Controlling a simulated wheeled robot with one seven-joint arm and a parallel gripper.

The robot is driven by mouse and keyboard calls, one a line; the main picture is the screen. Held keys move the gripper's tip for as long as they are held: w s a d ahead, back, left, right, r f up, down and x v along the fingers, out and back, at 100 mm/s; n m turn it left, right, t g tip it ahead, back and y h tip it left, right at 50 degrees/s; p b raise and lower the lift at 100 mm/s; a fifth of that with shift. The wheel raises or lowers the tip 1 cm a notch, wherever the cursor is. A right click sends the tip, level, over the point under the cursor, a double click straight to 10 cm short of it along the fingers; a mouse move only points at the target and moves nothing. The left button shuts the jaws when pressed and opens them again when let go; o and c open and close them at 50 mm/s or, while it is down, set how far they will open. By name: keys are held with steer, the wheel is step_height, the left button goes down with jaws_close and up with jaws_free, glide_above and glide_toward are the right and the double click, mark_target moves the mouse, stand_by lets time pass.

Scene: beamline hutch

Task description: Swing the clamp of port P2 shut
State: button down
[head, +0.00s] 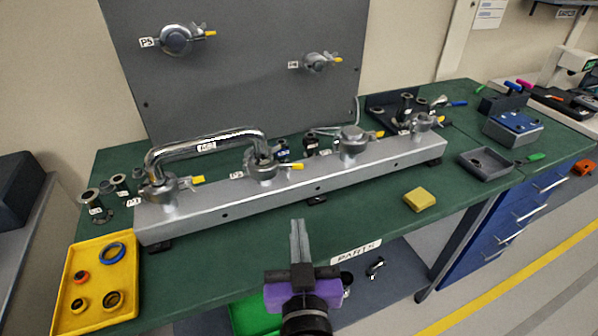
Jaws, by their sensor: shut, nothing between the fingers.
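The grey manifold bar (225,208) lies along the bench with several ports on top. The second port from the left, whose small tag (237,175) seems to read P2, carries a metal clamp (260,173) with a yellow-tipped lever (297,166) sticking out to the right. The right end of a shiny bent pipe (208,143) comes down onto this port. I cannot tell how far the clamp stands open. My gripper (298,228) is in front of the bar, below and right of this port, apart from it. Its fingers are together and empty.
A yellow tray (68,295) with rings stands at the front left. A yellow block (420,199) and a grey open box (484,163) are on the right. A grey upright panel (235,85) with two ports stands behind.

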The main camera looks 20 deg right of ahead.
steer(key=p, duration=0.5)
glide_toward(302, 168)
steer(key=shift+m+h, duration=0.3)
steer(key=shift+m, duration=0.1)
steer(key=x, duration=0.3)
steer(key=a+x, duration=0.1)
steer(key=x, duration=0.1)
steer(key=shift+w+d+r, duration=0.1)
steer(key=shift+w+r, duration=0.05)
steer(key=shift+w, duration=0.45)
steer(key=shift+w+d, duration=0.25)
steer(key=shift+w, duration=0.2)
steer(key=shift+w+d+n+y+p, duration=0.65)
steer(key=shift+w+n+y+p, duration=0.1)
steer(key=shift+y, duration=0.25)
steer(key=shift+w+d+f+b, duration=0.15)
steer(key=shift+w+d+b, duration=0.05)
steer(key=shift+w+b, duration=0.3)
steer(key=shift+w+d+f+b, duration=0.15)
steer(key=shift+w+d+b, duration=0.05)
steer(key=shift+w+b, duration=0.3)
steer(key=shift+w+r+t, duration=0.1)
steer(key=shift+w+t, duration=0.2)
steer(key=shift+d+r, duration=0.15)
steer(key=shift+r, duration=0.05)
